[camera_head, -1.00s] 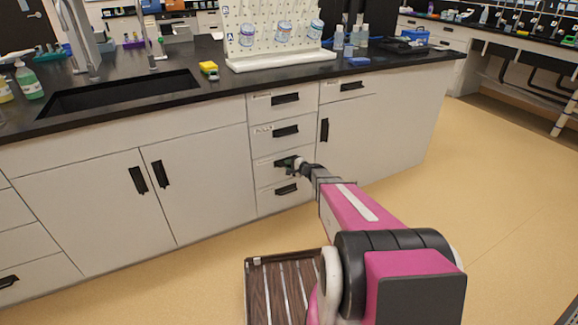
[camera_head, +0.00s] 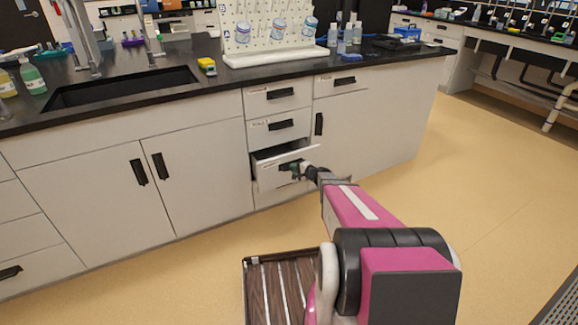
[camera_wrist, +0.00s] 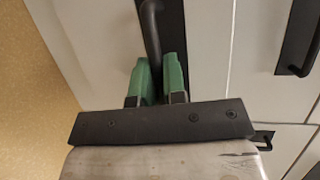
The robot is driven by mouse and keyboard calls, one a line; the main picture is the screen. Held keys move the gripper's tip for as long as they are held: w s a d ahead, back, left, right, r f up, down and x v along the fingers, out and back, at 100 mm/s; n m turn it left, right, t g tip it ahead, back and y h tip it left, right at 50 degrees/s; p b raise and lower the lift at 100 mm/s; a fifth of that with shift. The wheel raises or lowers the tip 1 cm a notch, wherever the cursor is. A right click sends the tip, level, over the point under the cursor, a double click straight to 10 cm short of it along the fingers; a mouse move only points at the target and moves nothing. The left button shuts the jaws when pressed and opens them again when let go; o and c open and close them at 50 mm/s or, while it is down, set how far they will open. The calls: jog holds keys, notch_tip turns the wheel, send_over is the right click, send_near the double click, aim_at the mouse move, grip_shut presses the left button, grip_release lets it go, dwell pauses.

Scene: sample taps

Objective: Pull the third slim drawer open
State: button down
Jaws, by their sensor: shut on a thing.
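The third slim drawer (camera_head: 270,177) is in the drawer stack left of the narrow cabinet door in the head view. It stands partly out, with a dark gap showing above its front. My gripper (camera_head: 294,169) is at its front, on the dark handle. In the wrist view the green fingers of my gripper (camera_wrist: 157,82) are closed around the black bar handle (camera_wrist: 151,35). The drawer's inside is mostly hidden.
Two shut drawers, the upper (camera_head: 270,97) and the second (camera_head: 278,128), sit above it. The bottom drawer (camera_head: 275,195) is partly covered by the open one. The black counter (camera_head: 225,80) overhangs the cabinets. The tan floor (camera_head: 480,200) is clear on the right.

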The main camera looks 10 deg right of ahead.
jog(key=s+d, duration=0.4)
jog(key=s, duration=0.9)
jog(key=s+d, duration=0.4)
jog(key=s, duration=0.9)
jog(key=shift+d, duration=0.3)
jog(key=shift+s, duration=0.1)
jog(key=c, duration=1.5)
grip_release()
jog(key=shift+s+d, duration=0.1)
jog(key=v, duration=1)
jog(key=shift+s+d, duration=0.2)
jog(key=shift+r, duration=0.1)
